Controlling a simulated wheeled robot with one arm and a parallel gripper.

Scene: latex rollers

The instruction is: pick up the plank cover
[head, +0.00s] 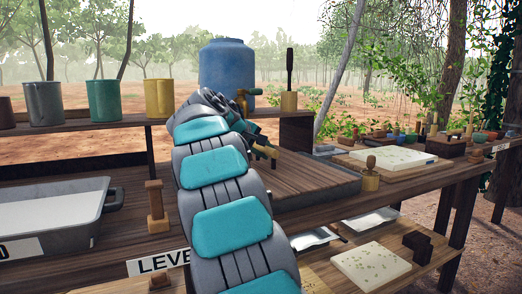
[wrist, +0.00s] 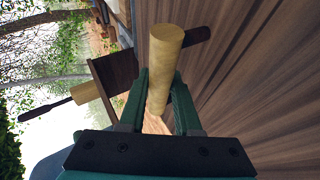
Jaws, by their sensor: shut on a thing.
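The plank cover (head: 305,180) is a flat board of brown wooden strips lying level on the work table; its striped top fills the right of the wrist view (wrist: 255,70). My gripper (head: 262,142) is low over its left part, largely hidden behind my arm in the head view. A short dark rod shows behind the cylinder. Whether the cylinder is joined to the cover I cannot tell.
A shelf behind holds several mugs (head: 103,100), a blue barrel (head: 227,70) and a yellow cylinder with a dark handle (head: 289,101). A tray (head: 50,215) is at left, a speckled slab (head: 393,158) at right.

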